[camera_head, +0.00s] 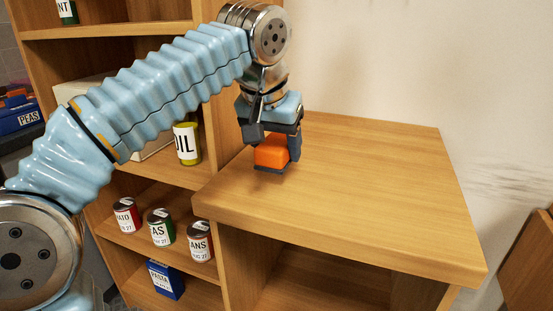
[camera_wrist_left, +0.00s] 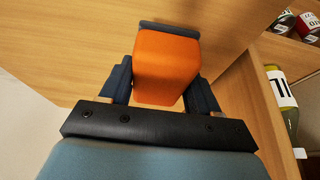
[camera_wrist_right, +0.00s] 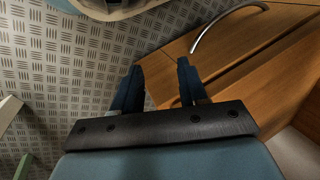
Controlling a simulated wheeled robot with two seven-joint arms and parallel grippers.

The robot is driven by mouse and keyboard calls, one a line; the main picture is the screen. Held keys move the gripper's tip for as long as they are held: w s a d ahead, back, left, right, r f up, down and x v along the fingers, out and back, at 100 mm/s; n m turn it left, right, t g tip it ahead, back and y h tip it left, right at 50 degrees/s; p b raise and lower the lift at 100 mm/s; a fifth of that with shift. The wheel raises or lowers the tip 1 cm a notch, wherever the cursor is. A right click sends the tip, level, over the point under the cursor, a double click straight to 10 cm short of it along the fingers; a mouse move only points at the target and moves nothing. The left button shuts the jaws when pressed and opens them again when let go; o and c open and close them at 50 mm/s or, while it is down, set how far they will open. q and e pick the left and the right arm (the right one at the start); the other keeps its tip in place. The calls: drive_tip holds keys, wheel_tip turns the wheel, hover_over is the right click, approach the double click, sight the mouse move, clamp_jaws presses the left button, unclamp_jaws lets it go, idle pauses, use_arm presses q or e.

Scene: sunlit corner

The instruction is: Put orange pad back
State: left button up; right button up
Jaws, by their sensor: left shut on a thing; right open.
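The orange pad (camera_head: 271,152) is a block with a dark base edge, held at the left part of the wooden table top. My left gripper (camera_head: 272,150) is shut on it from above, one finger on each side. In the left wrist view the orange pad (camera_wrist_left: 167,68) sits between the two dark fingers, its dark strip at the far end. I cannot tell whether its underside touches the table top. My right gripper (camera_wrist_right: 156,85) is open and empty in the right wrist view, above a patterned metal floor and beside a wooden front.
The wooden table top (camera_head: 370,190) is otherwise bare. Shelves on the left hold a yellow oil bottle (camera_head: 187,143), several cans (camera_head: 161,227) and a blue pasta box (camera_head: 166,279). A curved metal handle (camera_wrist_right: 222,17) is near my right gripper.

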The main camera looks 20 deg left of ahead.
use_arm(q)
drive_tip(key=shift+w+f, duration=0.1)
drive_tip(key=shift+f, duration=1.45)
drive_tip(key=shift+f, duration=0.1)
drive_tip(key=shift+f, duration=0.15)
drive_tip(key=o, duration=1)
drive_tip(key=shift+r, duration=0.35)
drive_tip(key=v, duration=1.2)
